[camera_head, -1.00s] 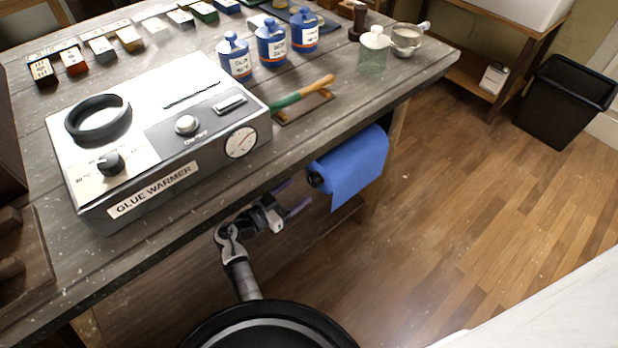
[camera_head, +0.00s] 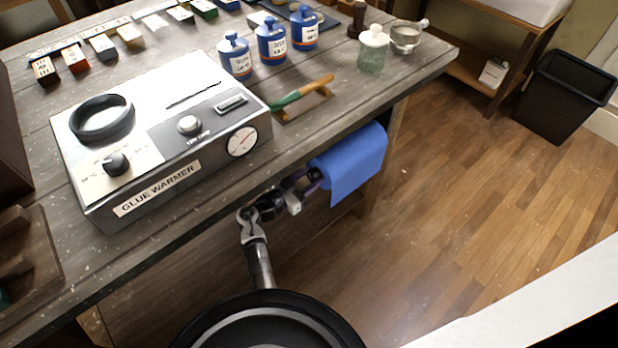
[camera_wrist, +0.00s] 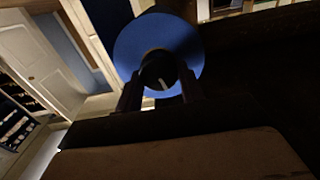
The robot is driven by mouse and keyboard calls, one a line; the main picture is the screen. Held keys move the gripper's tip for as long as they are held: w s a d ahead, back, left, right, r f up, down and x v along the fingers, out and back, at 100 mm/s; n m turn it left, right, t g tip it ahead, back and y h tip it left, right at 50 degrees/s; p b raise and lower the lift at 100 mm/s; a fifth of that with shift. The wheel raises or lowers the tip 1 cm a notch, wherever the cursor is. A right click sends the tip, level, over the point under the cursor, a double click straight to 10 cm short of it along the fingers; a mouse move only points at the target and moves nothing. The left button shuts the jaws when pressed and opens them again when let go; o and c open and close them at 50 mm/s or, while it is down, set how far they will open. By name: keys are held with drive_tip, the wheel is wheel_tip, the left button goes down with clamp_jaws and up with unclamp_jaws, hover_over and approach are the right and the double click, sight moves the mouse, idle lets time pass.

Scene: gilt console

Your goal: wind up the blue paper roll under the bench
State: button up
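The blue paper roll (camera_head: 352,163) hangs under the bench's front edge, with a loose sheet hanging down. Its end also shows in the wrist view as a blue disc (camera_wrist: 134,42) with a dark round knob (camera_wrist: 158,72) at its centre. My gripper (camera_head: 310,180) is under the bench at the left end of the roll. In the wrist view its two dark fingers (camera_wrist: 160,88) stand apart, one on each side of the knob. I cannot tell whether they touch it. In the head view the knob is mostly hidden by my gripper.
The bench (camera_head: 330,118) overhangs my arm. A black bin (camera_head: 562,95) stands at right. The floor (camera_head: 470,190) right of the roll is clear.

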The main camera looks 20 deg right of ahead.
drive_tip(key=shift+c, duration=0.8)
